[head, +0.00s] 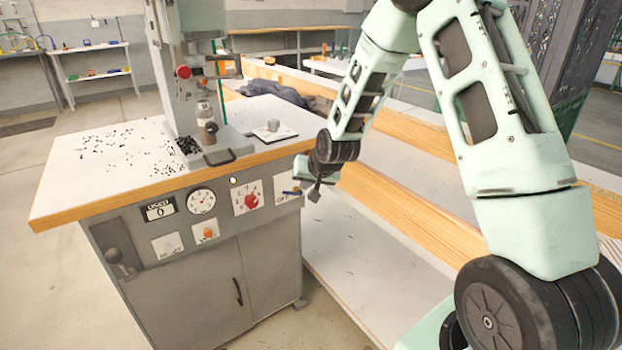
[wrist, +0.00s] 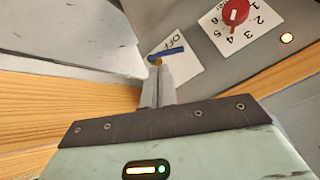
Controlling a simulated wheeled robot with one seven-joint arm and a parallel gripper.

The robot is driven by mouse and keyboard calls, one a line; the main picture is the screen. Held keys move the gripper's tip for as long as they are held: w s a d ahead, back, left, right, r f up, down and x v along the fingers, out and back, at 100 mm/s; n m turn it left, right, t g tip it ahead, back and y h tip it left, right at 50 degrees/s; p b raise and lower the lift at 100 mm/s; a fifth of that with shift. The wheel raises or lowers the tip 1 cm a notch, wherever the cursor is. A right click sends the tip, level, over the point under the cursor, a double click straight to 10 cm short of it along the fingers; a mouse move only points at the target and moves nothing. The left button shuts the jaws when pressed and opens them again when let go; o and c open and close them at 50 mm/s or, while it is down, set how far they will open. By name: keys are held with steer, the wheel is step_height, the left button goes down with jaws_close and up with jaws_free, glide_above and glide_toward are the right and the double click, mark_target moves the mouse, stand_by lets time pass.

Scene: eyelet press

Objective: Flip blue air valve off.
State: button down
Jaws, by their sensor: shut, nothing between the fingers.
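The blue air valve (head: 291,193) is a short lever on a white plate at the right end of the grey press cabinet's front panel. In the head view the lever lies roughly level. In the wrist view the blue lever (wrist: 170,51) crosses the plate beside the printed word OFF, with a brass-coloured part at its near end. My gripper (head: 314,192) is just right of the valve, its fingers shut and empty. In the wrist view the fingertips (wrist: 156,68) are close to the brass end; I cannot tell whether they touch. They hide part of the plate.
A red dial (head: 251,201) sits left of the valve, with a lit lamp (head: 233,180), gauge (head: 202,201) and counter (head: 159,210) further left. The wooden table edge (head: 180,184) overhangs the panel. A low wooden-edged bench (head: 400,209) stands right.

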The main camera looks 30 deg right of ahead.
mark_target(290, 193)
steer(key=shift+w+a+f, duration=0.25)
steer(key=shift+w+f, duration=0.7)
steer(key=shift+w, duration=0.25)
steer(key=shift+w+a+f, duration=0.25)
steer(key=shift+w+f, duration=0.7)
steer(key=shift+w, duration=0.25)
steer(key=shift+a+f+n+h, duration=0.35)
steer(key=shift+a+h, duration=0.1)
steer(key=shift+h, duration=0.25)
steer(key=shift+a+f+h+b, duration=0.15)
steer(key=shift+a+f+h, duration=0.15)
steer(key=shift+f, duration=0.25)
steer(key=shift+a+f+h+b, duration=0.2)
steer(key=shift+a+f, duration=0.15)
steer(key=shift+f, duration=0.25)
